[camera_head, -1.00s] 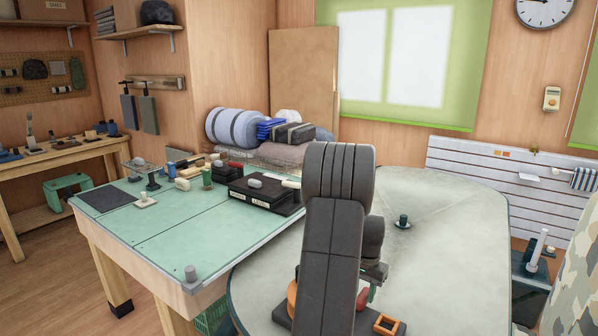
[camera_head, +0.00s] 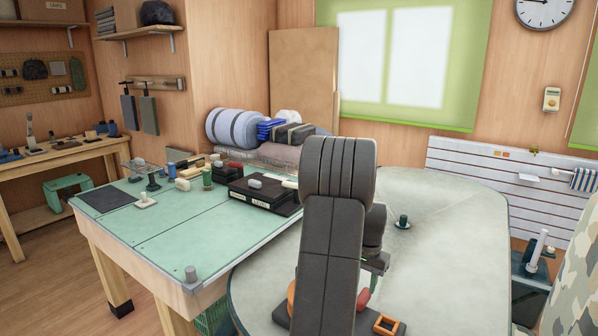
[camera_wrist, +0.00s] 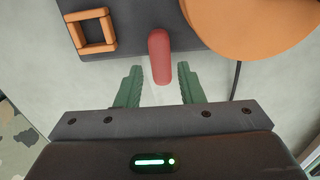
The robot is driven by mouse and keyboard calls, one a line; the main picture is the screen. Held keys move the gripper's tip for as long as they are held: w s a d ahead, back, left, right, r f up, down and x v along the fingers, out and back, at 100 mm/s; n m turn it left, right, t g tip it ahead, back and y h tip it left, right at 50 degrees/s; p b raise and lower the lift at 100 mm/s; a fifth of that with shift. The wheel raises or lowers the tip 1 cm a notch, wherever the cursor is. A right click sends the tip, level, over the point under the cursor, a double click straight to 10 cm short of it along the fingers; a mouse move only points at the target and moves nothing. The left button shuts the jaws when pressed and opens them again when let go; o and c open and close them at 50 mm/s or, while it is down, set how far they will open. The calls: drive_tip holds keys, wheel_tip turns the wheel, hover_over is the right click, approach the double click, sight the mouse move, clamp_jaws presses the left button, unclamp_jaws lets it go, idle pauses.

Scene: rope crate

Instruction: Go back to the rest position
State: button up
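In the head view my arm hides most of the board, and the gripper fingers are mostly hidden there.
An orange square frame (camera_wrist: 93,32) and a large orange round part (camera_wrist: 250,25) are on or above the dark board. A small dark green knobbed piece (camera_head: 403,221) stands on the grey table. A green-topped bench (camera_head: 160,235) with several items stands to the left.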

wheel_tip(320, 180, down, 6)
drive_tip(key=shift+r, duration=0.15)
drive_tip(key=shift+n, duration=0.3)
drive_tip(key=shift+w+a+n, duration=0.1)
drive_tip(key=shift+a+n, duration=0.05)
drive_tip(key=shift+n, duration=1.05)
